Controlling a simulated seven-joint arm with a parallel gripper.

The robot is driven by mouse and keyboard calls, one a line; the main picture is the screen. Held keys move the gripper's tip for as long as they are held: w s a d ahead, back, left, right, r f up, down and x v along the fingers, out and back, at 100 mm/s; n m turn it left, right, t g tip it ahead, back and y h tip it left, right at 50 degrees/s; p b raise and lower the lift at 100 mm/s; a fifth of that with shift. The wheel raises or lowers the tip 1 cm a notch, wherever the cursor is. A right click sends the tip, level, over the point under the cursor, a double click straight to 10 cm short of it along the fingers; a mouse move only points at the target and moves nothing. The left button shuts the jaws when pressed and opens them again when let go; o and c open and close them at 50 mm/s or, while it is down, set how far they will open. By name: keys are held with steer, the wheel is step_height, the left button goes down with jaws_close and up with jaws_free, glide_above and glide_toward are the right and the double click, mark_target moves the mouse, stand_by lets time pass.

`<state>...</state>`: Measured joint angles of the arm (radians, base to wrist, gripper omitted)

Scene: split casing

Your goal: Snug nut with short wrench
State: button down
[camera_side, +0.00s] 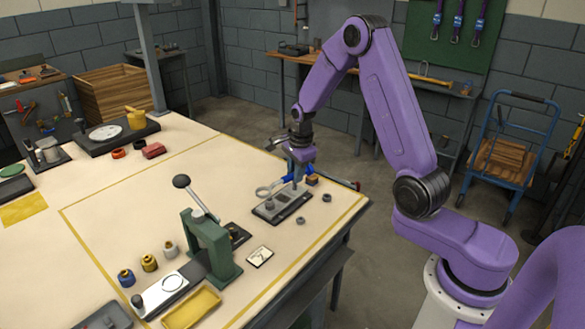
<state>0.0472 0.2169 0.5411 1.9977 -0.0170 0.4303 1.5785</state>
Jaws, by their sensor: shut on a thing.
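My gripper (298,174) is over the right part of the table, pointing down just above the grey casing plate. Its blue fingertips are closed on a thin grey tool that looks like the short wrench (264,191). The wrench's ring-like end reaches out to the left, above the plate's left end. The grey casing plate (283,206) lies on a dark base. A dark nut or bolt head (269,204) stands at its left end, just below the ring in the picture. I cannot tell whether the ring touches it.
Two loose dark nuts (327,198) (300,220) lie right of and in front of the casing. A green lever press (210,245) stands to the left, with a small card (260,256) beside it.

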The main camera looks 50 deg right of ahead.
steer(key=s+f+m+h, duration=0.1)
steer(key=s+f+m, duration=0.25)
steer(key=m, duration=0.55)
steer(key=w+d+n, duration=0.1)
steer(key=n, duration=0.1)
steer(key=w+d+n, duration=0.1)
steer(key=n, duration=0.1)
steer(key=w+d+n, duration=0.1)
steer(key=n, duration=0.1)
steer(key=shift+w+d+r+y, duration=0.15)
steer(key=shift+d+r+y, duration=0.15)
steer(key=shift+r, duration=0.1)
steer(key=shift+f, duration=1.25)
steer(key=shift+f, duration=0.2)
steer(key=shift+f, duration=0.3)
steer(key=shift+f, duration=0.65)
steer(key=shift+s+a+m, duration=0.55)
steer(key=shift+s+m, duration=0.2)
steer(key=shift+m, duration=0.25)
